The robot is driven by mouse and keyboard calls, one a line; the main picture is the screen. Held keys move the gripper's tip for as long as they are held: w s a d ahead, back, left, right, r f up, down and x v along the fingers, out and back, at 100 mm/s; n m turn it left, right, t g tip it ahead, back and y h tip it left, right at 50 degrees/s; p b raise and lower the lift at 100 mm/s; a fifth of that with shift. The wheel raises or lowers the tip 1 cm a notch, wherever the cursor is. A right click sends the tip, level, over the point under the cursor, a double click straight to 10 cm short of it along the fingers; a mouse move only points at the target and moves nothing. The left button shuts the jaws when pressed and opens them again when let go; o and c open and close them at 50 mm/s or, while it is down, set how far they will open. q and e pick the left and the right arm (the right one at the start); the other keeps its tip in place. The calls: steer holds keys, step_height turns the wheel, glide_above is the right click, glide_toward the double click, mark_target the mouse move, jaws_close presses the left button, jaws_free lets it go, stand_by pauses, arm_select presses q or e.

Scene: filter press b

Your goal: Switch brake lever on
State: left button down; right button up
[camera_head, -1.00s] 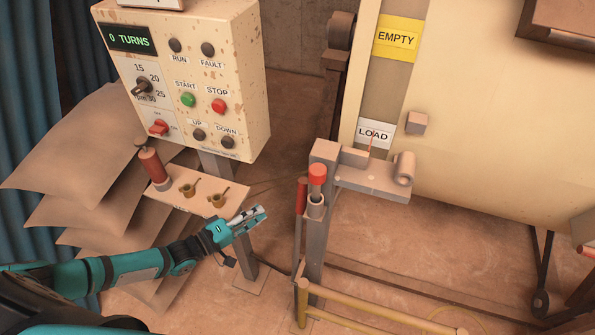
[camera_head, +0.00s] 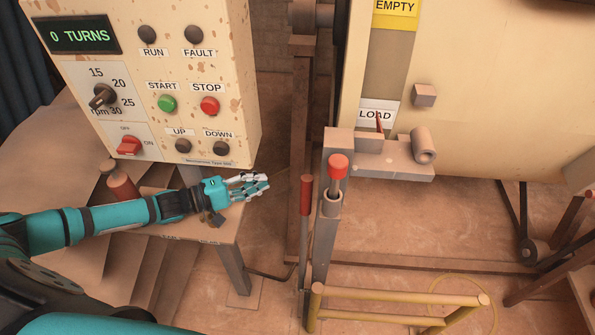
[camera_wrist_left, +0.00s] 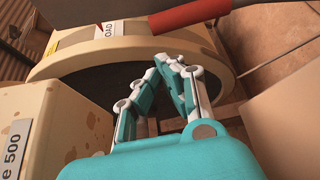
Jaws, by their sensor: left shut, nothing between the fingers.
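A lever with a dark red grip (camera_head: 306,195) on a thin grey rod stands nearly upright beside the left side of a grey post (camera_head: 327,235). A red-grey handle (camera_wrist_left: 190,14) crosses the top of the left wrist view, beyond the fingers; it looks like the same lever. My left gripper (camera_head: 266,184) is shut and empty, left of the red grip and at about its height in the picture, with a gap between them. Its fingertips (camera_wrist_left: 168,62) meet in the left wrist view. My right gripper is in neither view.
A red-topped plunger (camera_head: 337,165) sits on the post, just right of the lever. A control panel (camera_head: 225,80) stands left, above a small shelf (camera_head: 222,220). A yellow rail (camera_head: 395,292) is low in front. The large cream drum (camera_head: 480,120) fills the right.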

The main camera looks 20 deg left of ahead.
arm_select(q)
steer(key=p+x, duration=0.2)
steer(key=x, duration=0.8)
steer(key=shift+w, duration=0.25)
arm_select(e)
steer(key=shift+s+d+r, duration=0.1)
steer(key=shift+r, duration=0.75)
arm_select(q)
steer(key=shift+s+d, duration=0.1)
steer(key=shift+d, duration=0.05)
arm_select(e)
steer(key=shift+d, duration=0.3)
